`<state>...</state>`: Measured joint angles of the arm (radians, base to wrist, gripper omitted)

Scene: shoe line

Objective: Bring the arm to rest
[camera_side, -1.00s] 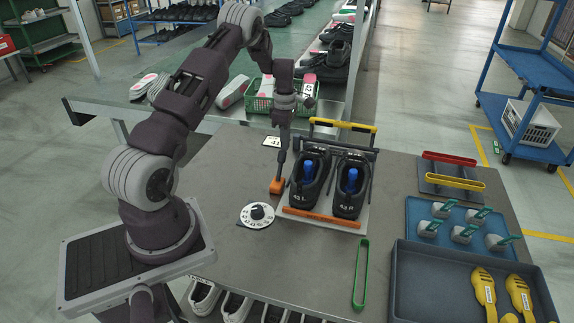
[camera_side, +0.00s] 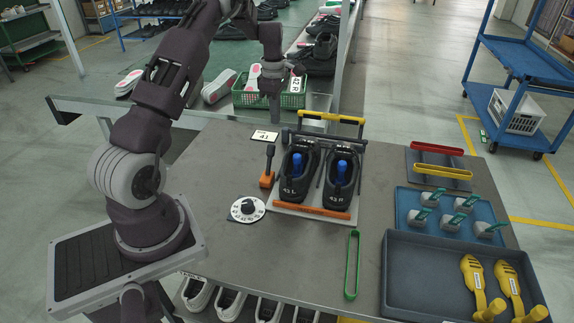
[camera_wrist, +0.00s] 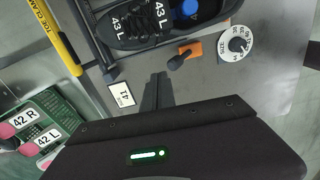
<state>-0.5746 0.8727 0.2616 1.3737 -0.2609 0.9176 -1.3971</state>
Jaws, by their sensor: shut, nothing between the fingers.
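My gripper (camera_side: 274,108) hangs pointing down above the back of the grey table, behind the shoe fixture. It is shut and empty; its dark fingers show in the wrist view (camera_wrist: 158,85). The small lever with an orange base (camera_side: 267,180) stands in front of and below it, apart from the fingers. The lever also shows in the wrist view (camera_wrist: 190,50). The black shoes marked 43 L (camera_side: 294,188) and 43 R (camera_side: 337,195) sit side by side in the fixture with blue pieces in them.
A yellow clamp bar (camera_side: 331,117) rises behind the shoes. A white size dial (camera_side: 247,208) and a 41 card (camera_side: 264,135) lie nearby. A green crate (camera_side: 292,100) stands behind my gripper. Blue trays (camera_side: 390,280) fill the right front. A green handle (camera_side: 352,265) lies near the front edge.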

